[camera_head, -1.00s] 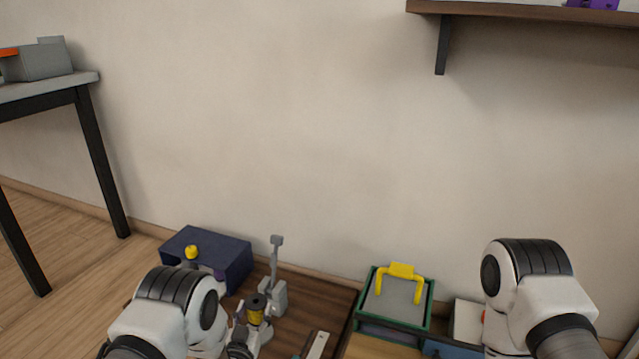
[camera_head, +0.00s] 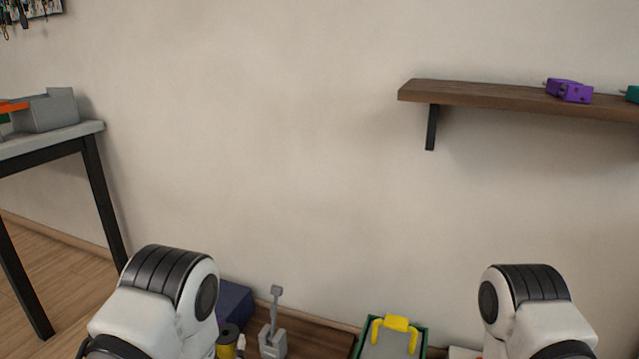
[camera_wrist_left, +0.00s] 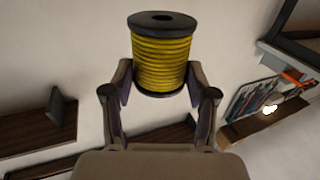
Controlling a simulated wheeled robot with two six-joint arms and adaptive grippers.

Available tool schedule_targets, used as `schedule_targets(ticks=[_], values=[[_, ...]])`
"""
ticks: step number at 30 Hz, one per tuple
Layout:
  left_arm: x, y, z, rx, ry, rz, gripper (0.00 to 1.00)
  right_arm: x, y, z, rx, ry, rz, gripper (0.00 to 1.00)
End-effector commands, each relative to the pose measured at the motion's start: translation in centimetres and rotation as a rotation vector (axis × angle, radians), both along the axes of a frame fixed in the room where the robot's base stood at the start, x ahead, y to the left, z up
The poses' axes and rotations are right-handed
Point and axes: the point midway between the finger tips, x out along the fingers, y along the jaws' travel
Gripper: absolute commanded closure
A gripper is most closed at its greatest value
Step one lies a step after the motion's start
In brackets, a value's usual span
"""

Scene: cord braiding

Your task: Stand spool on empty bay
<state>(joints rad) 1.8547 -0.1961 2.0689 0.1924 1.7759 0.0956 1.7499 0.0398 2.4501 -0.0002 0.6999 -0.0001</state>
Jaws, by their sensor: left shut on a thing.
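The spool (camera_wrist_left: 161,62) is wound with yellow cord between black end discs. In the left wrist view it is upright between the fingers of my left gripper (camera_wrist_left: 160,84), which is shut on it. The left fingers are hidden or cut off in the head view. My right arm shows at the right, but its gripper is out of the picture. I cannot make out an empty bay in either view.
A dark blue box (camera_head: 236,298) stands partly behind my left arm. A grey upright tool (camera_head: 273,340) and a green-edged box with a yellow handle (camera_head: 396,323) stand at the bottom. A wall shelf (camera_head: 480,95) holds a purple part (camera_head: 569,91). A grey-topped table (camera_head: 60,138) is at left.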

Motion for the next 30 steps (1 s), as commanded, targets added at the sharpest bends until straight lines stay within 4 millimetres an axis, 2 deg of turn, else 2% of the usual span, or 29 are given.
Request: schedule_targets(ticks=[1, 5, 8, 21, 25, 27, 30], values=[[0.0, 0.0, 2.3, 0.0, -0.001, 0.0, 0.78, 0.0, 0.0, 2.3, 0.0, 0.0, 0.0, 0.6], [0.0, 0.0, 6.0, 0.0, -0.001, 0.0, 0.78, 0.0, 0.0, 6.0, 0.0, 0.0, 0.0, 0.6], [0.0, 0.0, 9.7, 0.0, -0.001, 0.0, 0.78, 0.0, 0.0, 9.7, 0.0, 0.0, 0.0, 0.6], [0.1, 0.0, 27.2, 0.0, 0.0, 0.0, 0.78, 0.0, 0.0, 27.2, 0.0, 0.0, 0.0, 0.6], [0.1, 0.0, 31.3, 0.0, 0.0, 0.0, 0.78, 0.0, 0.0, 31.4, 0.0, -0.001, 0.0, 0.6], [0.0, 0.0, 32.7, 0.0, 0.0, 0.0, 0.78, 0.0, 0.0, 32.8, 0.0, -0.001, -0.001, 0.6], [0.0, 0.0, 33.7, 0.0, 0.0, 0.0, 0.78, 0.0, 0.0, 33.7, 0.0, 0.0, 0.0, 0.6]])
